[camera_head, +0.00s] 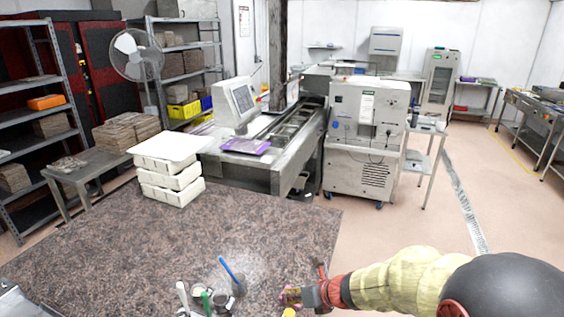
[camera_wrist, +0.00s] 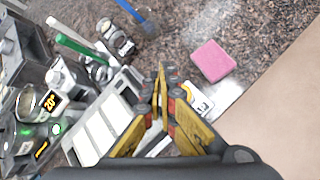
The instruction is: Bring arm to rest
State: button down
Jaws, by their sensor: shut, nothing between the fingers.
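My arm in its yellow cover reaches in from the lower right of the head view. My gripper (camera_head: 293,297) is over the right front edge of the speckled countertop (camera_head: 110,255). In the wrist view my gripper (camera_wrist: 162,72) has its yellow and black fingers closed together, with nothing between them. A pink sponge (camera_wrist: 212,61) lies on the counter just right of the fingertips. A white tray (camera_wrist: 95,130) lies below and left of the fingers.
A cup with a blue-handled tool (camera_head: 228,268) and small pots with green and white handles stand left of my gripper. Stacked white boxes (camera_head: 170,183) stand at the counter's back. Open floor (camera_head: 390,225) lies to the right.

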jog(key=s+d+r+n+g+h+b, duration=0.1)
jog(key=s+r+n+g, duration=0.1)
jog(key=s+n, duration=0.7)
jog(key=s+d+r+n+g, duration=0.1)
jog(key=s+n+g, duration=0.1)
jog(key=s+n, duration=0.7)
jog(key=s+d+r+n+t+h+b, duration=0.2)
jog(key=s+d+r+n+h, duration=0.1)
jog(key=s+d+r+n, duration=0.1)
jog(key=s+d+r+n+t+h+b, duration=0.1)
jog(key=s+d+r+n+h+b, duration=0.1)
jog(key=s+d+r+n, duration=0.3)
jog(key=d+r+n, duration=0.2)
jog(key=d+n, duration=0.2)
jog(key=d, duration=0.1)
jog(key=shift+d+n+t+h+b, duration=0.3)
jog(key=shift+t+h+b, duration=0.05)
jog(key=shift+t+h, duration=0.05)
jog(key=shift+w, duration=0.1)
